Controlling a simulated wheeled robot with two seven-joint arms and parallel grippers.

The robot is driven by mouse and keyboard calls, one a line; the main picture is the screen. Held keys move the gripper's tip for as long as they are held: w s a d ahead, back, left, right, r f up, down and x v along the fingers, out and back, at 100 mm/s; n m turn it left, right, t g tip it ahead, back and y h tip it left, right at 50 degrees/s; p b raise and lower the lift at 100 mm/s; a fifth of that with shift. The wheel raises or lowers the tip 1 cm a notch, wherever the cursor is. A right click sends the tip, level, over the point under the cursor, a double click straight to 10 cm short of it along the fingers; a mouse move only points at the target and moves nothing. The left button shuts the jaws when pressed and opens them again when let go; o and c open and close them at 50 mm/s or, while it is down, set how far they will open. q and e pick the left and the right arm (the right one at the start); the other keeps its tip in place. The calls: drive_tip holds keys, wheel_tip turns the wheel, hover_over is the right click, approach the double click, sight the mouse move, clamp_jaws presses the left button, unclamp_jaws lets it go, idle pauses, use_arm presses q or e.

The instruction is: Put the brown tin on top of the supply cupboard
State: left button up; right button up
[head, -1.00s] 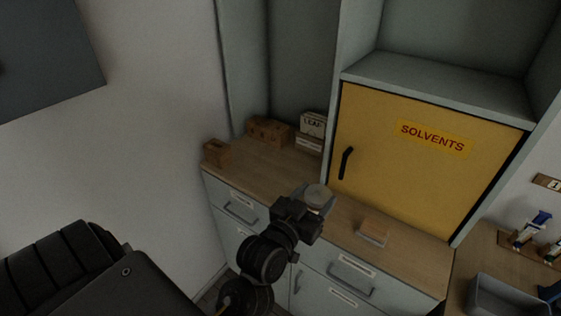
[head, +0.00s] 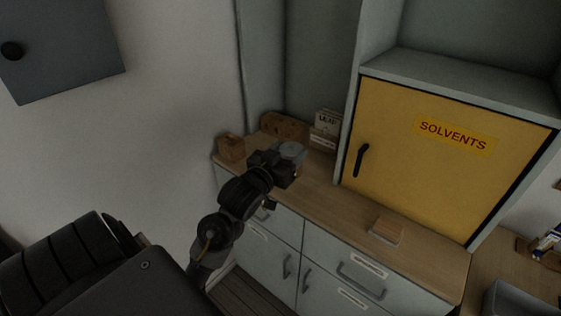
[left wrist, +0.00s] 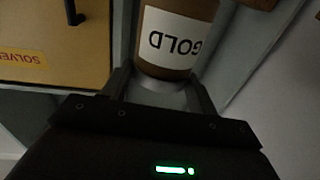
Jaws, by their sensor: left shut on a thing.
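My left gripper (head: 275,170) is shut on the brown tin, which has a white GOLD label and shows in the left wrist view (left wrist: 178,62). In the head view only its pale grey lid (head: 293,150) shows clearly; the gripper hides most of its body. The tin is over the wooden worktop of the grey-green cupboard unit (head: 320,240), near its left part. I cannot read which piece is called the supply cupboard; a grey wall cupboard (head: 65,45) with a dark knob hangs at upper left. My right gripper is not in view.
A yellow SOLVENTS door (head: 425,150) stands at the back right, with an open shelf (head: 470,75) above. A wooden box (head: 231,148), boxes marked LEAF (head: 327,122) and a small block (head: 386,228) are on the worktop. A grey bin (head: 515,300) is at lower right.

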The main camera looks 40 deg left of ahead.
use_arm(q)
drive_tip(key=w+a+f+p, duration=0.1)
drive_tip(key=w+a+f, duration=0.1)
drive_tip(key=a+f, duration=0.1)
drive_tip(key=w+a+f+p, duration=0.1)
drive_tip(key=w+a+f, duration=0.1)
drive_tip(key=f, duration=0.2)
drive_tip(key=w+a+f, duration=0.3)
drive_tip(key=shift+a+f+p, duration=0.35)
drive_tip(key=shift+f+p, duration=0.05)
drive_tip(key=shift+f, duration=0.4)
drive_tip(key=shift+f, duration=0.1)
drive_tip(key=o, duration=1.1)
drive_tip(key=shift+s, duration=0.1)
drive_tip(key=shift+s, duration=0.1)
